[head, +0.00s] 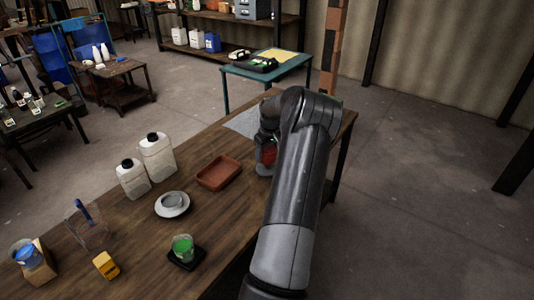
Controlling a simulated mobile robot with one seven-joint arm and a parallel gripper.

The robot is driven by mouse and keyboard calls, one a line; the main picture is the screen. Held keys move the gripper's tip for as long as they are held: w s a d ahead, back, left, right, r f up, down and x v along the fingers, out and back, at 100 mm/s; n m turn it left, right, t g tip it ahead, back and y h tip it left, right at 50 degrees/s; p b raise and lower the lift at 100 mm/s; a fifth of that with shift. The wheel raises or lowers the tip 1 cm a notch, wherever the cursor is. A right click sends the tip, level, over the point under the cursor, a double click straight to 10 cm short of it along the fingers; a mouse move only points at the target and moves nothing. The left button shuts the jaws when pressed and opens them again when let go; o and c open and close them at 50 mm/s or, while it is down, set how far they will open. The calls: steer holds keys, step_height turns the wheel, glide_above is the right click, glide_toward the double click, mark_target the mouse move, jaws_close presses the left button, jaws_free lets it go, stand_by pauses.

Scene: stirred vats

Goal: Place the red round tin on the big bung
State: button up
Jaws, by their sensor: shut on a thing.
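The red round tin (268,154) shows as a small patch of red at the right part of the wooden table, mostly hidden by my arm. My gripper (264,168) is there, shut on the tin, with my arm covering most of the jaws. I cannot tell whether the tin touches the table. I cannot make out the big bung for certain. A grey round piece (172,199) sits on a white saucer (172,211) left of my gripper, and I cannot tell whether it is the bung.
On the wooden table (140,222), a brown tray (218,173) lies just left of my gripper. Two white jugs (157,157) stand behind the saucer. A green-filled beaker (183,248), a yellow box (106,265) and a glass with a blue tool (88,225) stand nearer.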

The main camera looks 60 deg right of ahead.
steer(key=shift+f, duration=0.15)
steer(key=o, duration=1.1)
